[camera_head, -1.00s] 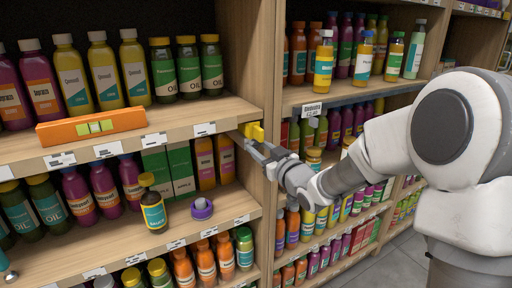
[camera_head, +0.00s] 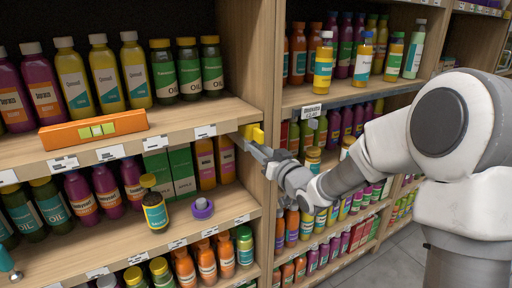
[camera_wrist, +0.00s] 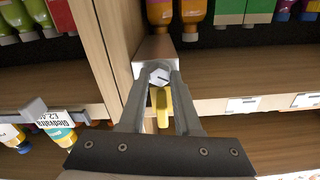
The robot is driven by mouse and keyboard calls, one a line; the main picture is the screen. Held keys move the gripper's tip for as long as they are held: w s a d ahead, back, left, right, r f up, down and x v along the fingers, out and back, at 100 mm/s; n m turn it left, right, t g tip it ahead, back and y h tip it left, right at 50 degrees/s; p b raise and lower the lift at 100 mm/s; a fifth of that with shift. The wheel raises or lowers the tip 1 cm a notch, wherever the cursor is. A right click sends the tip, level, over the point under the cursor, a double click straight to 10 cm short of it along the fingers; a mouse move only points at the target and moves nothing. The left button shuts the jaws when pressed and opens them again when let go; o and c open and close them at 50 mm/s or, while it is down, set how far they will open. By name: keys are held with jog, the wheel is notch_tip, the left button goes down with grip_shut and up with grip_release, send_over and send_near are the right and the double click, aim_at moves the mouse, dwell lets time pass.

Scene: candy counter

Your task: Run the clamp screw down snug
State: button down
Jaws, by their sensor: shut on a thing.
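The clamp is at the front right end of the upper left shelf board; its yellow part (camera_head: 254,132) shows in the head view, and also below the screw in the wrist view (camera_wrist: 162,108). The clamp screw has a pale hexagonal head (camera_wrist: 159,75) with a dark line across it, against a grey metal block (camera_wrist: 154,47). My gripper (camera_wrist: 160,82) is shut on the screw head, one finger on each side. In the head view my gripper (camera_head: 249,147) reaches in from the right, just under the yellow part. The screw's shaft is hidden.
An orange level (camera_head: 94,130) with a green vial lies on the upper shelf (camera_head: 180,124) before several bottles. A small dark bottle (camera_head: 154,212) and a purple knob-like thing (camera_head: 203,209) stand on the shelf below. A wooden upright (camera_head: 262,60) is close beside my gripper.

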jog(key=shift+r+m+p, duration=0.15)
jog(key=shift+m+p, duration=0.5)
jog(key=shift+m, duration=0.15)
jog(key=shift+f+m+p, duration=0.2)
jog(key=shift+m+p, duration=0.1)
jog(key=shift+m, duration=0.6)
jog(key=c, duration=0.9)
grip_release()
jog(key=shift+v, duration=2.5)
jog(key=shift+d+r, duration=0.1)
